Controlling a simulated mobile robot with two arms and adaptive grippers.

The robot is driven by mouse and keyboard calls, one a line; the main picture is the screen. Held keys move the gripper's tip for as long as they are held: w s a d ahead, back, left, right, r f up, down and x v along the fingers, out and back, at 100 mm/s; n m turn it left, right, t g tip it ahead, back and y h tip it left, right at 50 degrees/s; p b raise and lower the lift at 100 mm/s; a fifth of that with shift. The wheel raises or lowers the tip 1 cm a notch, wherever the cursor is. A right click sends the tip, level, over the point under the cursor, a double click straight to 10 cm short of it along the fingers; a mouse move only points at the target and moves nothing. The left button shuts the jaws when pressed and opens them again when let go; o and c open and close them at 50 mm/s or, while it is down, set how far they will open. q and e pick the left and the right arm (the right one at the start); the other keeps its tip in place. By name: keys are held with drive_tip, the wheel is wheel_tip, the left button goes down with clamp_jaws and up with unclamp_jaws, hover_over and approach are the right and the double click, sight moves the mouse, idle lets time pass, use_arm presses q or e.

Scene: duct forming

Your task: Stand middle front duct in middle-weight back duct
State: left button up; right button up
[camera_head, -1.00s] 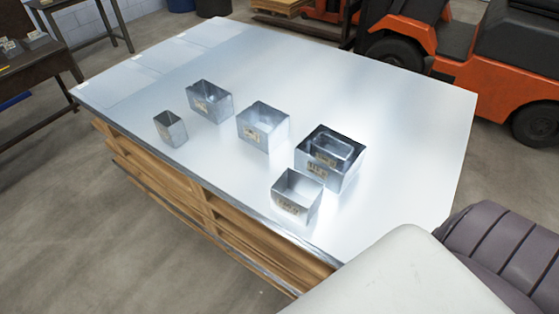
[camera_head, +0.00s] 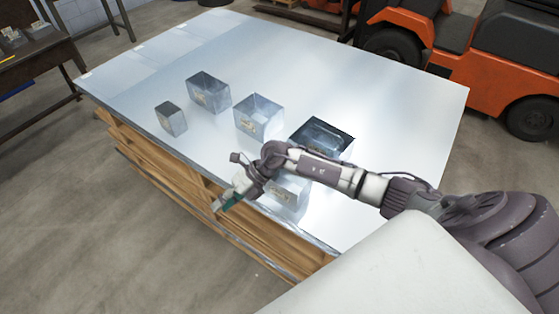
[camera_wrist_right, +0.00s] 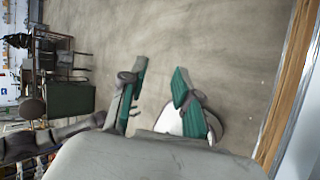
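Three open-topped metal ducts stand in a back row: a left one (camera_head: 209,95), a middle one (camera_head: 258,118) and a larger right one (camera_head: 322,135). A small duct (camera_head: 171,120) stands at the front left. Another front duct (camera_head: 289,195) is partly hidden behind my right arm. What stands inside the right back duct is hard to make out now. I cannot tell which back duct is middle-weight. My right gripper (camera_head: 228,197) is over the table's front edge, left of the front right duct. In the wrist view its green-padded fingers (camera_wrist_right: 160,76) are apart and empty. My left gripper is not in view.
The metal-topped table (camera_head: 390,110) has free room at the back and right. Its wooden side (camera_head: 165,165) drops to the floor. An orange forklift (camera_head: 420,70) is beyond the right back edge. A dark workbench (camera_head: 35,65) stands at the left.

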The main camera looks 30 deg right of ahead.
drive_tip(key=d+r+n+h, duration=0.1)
drive_tip(key=d+h, duration=0.2)
drive_tip(key=d, duration=0.3)
drive_tip(key=d+r+n+g+h, duration=0.1)
drive_tip(key=d+h, duration=0.2)
drive_tip(key=d, duration=0.3)
drive_tip(key=d+r+n+g+h, duration=0.1)
drive_tip(key=d+n+h, duration=0.1)
drive_tip(key=d, duration=0.4)
drive_tip(key=shift+w+d+r+h, duration=0.15)
drive_tip(key=shift+r+h, duration=0.1)
drive_tip(key=shift+h, duration=0.65)
wheel_tip(320, 180, down, 9)
drive_tip(key=b, duration=0.6)
drive_tip(key=shift+w+r, duration=0.1)
drive_tip(key=shift+r, duration=0.15)
clamp_jaws()
drive_tip(key=shift+r, duration=0.1)
